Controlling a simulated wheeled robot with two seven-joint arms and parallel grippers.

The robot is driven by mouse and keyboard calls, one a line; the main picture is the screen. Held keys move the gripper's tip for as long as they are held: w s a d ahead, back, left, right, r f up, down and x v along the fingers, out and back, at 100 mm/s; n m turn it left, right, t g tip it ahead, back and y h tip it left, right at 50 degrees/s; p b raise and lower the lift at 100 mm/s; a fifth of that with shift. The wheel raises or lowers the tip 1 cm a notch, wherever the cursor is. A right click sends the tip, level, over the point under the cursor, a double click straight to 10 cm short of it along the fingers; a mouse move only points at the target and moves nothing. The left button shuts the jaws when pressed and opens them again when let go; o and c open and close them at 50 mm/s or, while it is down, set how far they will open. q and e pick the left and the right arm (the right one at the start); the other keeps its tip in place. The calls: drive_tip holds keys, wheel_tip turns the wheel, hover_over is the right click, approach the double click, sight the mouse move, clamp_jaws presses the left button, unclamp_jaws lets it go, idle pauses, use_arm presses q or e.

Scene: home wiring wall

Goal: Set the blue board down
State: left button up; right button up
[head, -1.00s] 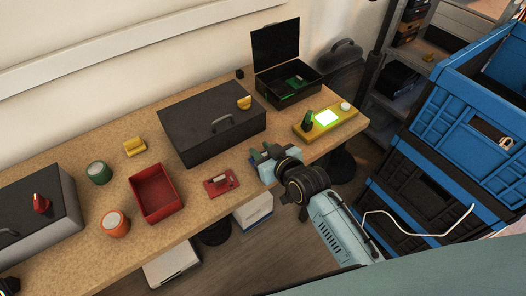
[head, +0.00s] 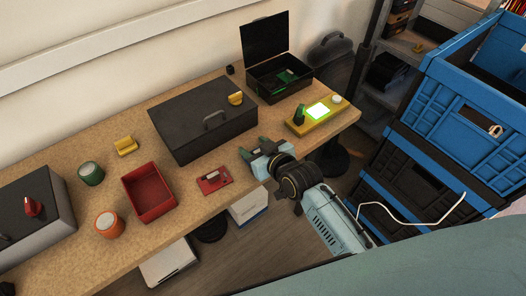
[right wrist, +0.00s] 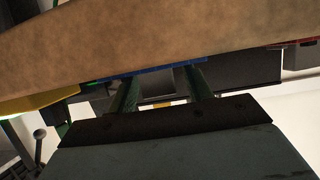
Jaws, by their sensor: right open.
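The blue board shows in the right wrist view as a thin blue strip (right wrist: 160,71) along the table surface, just beyond my fingertips. Most of it is hidden, and I cannot tell it clearly in the head view. My right gripper (head: 257,149) is open at the front edge of the wooden table (head: 210,207), to the right of a red board (head: 214,180). Its two green fingers (right wrist: 161,90) stand apart in the right wrist view, close to the blue strip; whether they touch it I cannot tell. My left gripper is not in view.
A black closed case (head: 204,118) stands behind the gripper. A yellow device (head: 299,128) with a lit green screen lies to the right, before an open black box (head: 282,84). A red bin (head: 148,194) is left. Blue crates (head: 455,120) stand off the table's right end.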

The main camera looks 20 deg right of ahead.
drive_tip(key=shift+f+b, duration=0.15)
drive_tip(key=shift+b, duration=0.15)
drive_tip(key=p+v, duration=0.2)
drive_tip(key=v, duration=1.1)
drive_tip(key=shift+s+a+r, duration=0.15)
drive_tip(key=shift+a+r, duration=0.05)
drive_tip(key=shift+r, duration=0.3)
drive_tip(key=shift+f, duration=0.1)
